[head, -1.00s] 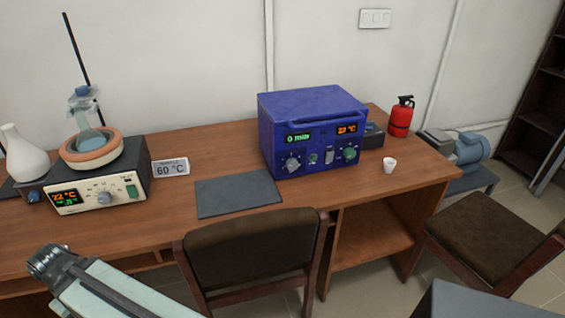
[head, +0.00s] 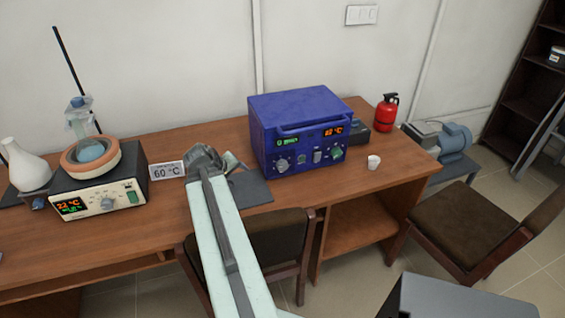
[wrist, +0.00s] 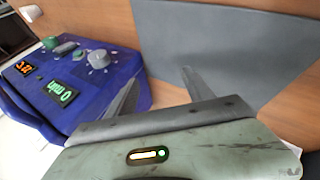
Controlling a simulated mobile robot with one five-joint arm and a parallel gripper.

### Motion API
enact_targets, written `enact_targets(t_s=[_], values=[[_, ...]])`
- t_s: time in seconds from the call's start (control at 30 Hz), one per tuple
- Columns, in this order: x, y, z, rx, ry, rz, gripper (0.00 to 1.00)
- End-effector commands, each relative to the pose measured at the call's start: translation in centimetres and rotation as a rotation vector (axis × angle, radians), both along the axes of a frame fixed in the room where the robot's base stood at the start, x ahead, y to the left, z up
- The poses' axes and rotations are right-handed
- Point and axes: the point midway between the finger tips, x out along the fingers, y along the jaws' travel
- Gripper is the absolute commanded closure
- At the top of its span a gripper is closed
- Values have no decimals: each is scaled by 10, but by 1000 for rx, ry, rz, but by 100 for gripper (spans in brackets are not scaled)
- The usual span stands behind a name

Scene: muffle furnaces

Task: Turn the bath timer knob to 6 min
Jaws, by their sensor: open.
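The heating bath (head: 103,197) stands at the left in the head view, a dark box with a cream front and a brown bowl on top. Its front has a grey knob (head: 107,203), a green switch and a display reading 22 °C, with a small green line I cannot read. The blue furnace (head: 300,115) stands right of centre. Its left display reads 0 min, and a grey knob (head: 282,165) sits below it. That furnace knob also shows in the wrist view (wrist: 98,59). My gripper (head: 234,163) is open and empty, between the two devices; its fingers (wrist: 160,84) touch nothing visible.
A grey mat (head: 252,188) lies on the desk behind my gripper. A 60 °C sign (head: 167,171) stands beside the bath. A white cup (head: 374,162) and red extinguisher (head: 386,113) are at the right. A chair (head: 280,240) stands at the desk's front.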

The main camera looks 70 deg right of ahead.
Motion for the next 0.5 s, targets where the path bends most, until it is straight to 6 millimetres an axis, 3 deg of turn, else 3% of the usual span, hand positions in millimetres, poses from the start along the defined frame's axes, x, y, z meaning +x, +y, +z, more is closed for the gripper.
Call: enact_targets(t_s=[0.03, 0.1, 0.2, 0.5], values=[[-35, -26, 11, -36, 17, -45, 39], [-69, -51, 19, -76, 42, -84, 39], [-98, -69, 27, -108, 64, -114, 39], [-108, -79, 21, -119, 70, -123, 39]])
